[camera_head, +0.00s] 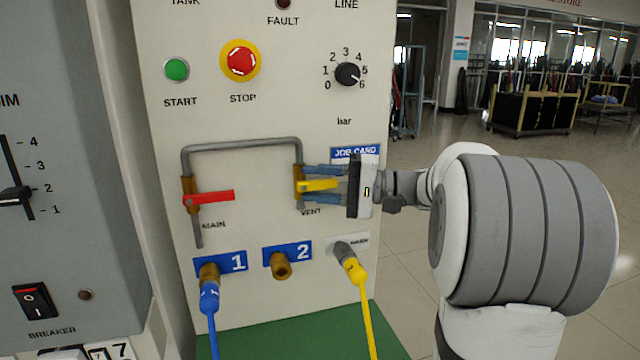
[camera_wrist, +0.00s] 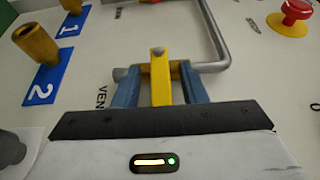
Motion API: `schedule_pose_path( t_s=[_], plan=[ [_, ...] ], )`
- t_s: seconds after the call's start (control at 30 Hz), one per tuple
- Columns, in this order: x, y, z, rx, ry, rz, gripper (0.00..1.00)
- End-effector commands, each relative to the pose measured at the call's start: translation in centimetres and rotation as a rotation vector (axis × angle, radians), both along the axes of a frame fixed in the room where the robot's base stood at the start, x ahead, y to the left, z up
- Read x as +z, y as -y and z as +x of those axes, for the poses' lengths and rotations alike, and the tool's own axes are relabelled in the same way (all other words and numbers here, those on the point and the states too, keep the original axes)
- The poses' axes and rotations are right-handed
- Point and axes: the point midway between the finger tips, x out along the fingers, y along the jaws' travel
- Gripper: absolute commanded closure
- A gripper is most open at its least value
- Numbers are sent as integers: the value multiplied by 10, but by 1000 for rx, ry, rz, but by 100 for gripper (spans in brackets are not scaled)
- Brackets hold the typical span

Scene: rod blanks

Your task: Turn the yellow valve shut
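The yellow valve handle (camera_head: 318,185) sits on a brass valve body at the right leg of the grey pipe, above the VENT label. It points right, level and crosswise to that upright pipe leg. My gripper (camera_head: 304,186) reaches in from the right, with one blue finger above the handle and one below. In the wrist view the handle (camera_wrist: 160,88) lies between the two fingers of my gripper (camera_wrist: 158,70), with a narrow gap on each side. My gripper is open around the handle and does not appear to grip it.
A red valve handle (camera_head: 209,197) marked MAIN is to the left. The grey pipe (camera_head: 240,146) bends over between the valves. Below are a blue hose (camera_head: 211,320), a bare brass port (camera_head: 281,267) and a yellow hose (camera_head: 365,310). Free floor lies right of the panel.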

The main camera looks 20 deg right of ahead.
Motion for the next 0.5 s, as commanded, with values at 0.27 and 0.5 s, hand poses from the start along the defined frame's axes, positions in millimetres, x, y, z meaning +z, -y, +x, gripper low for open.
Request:
schedule_pose_path(
  t_s=[0.27,0.5],
  plan=[
    [0,4,-1,-2,1,0,62],
    [0,38,-14,-5,1,0,62]
  ],
)
